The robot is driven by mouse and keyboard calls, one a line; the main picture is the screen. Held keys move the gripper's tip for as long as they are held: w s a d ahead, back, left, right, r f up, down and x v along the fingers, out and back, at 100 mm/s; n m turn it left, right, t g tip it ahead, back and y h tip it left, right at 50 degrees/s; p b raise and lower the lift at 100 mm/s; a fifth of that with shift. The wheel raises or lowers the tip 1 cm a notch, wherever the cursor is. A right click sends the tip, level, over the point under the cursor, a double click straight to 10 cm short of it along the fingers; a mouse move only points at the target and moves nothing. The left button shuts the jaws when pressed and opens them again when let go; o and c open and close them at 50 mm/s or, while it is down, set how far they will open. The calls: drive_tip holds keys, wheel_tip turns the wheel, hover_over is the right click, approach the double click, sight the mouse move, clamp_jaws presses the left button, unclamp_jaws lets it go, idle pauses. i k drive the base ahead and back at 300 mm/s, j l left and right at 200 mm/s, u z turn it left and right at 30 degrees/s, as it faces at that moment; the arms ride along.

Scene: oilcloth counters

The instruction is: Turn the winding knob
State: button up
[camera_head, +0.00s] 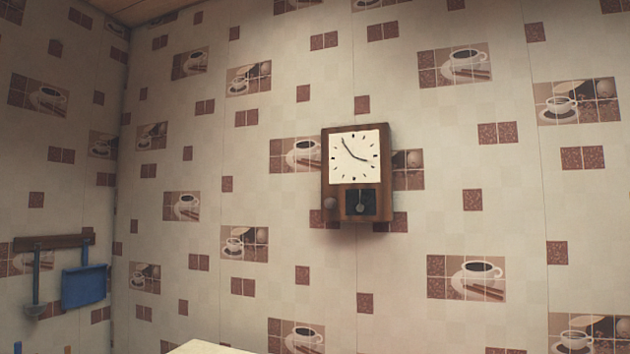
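A brown wooden wall clock (384,180) hangs on the patterned wall in the middle of the view. It has a white square face with dark hands, and a dark window below with a small pendulum. A small round greyish-brown knob (330,203) sits at the clock's lower left, beside the dark window; this looks like the winding knob. Nothing touches the clock or the knob. My gripper is not in view.
A wooden rack (53,241) on the left wall holds a blue dustpan-like tool (84,286) and a ladle-like tool (36,290). A pale surface corner (205,348) shows at the bottom. The wall around the clock is free of other objects.

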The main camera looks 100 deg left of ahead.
sight(329, 203)
drive_tip(key=u, duration=2.45)
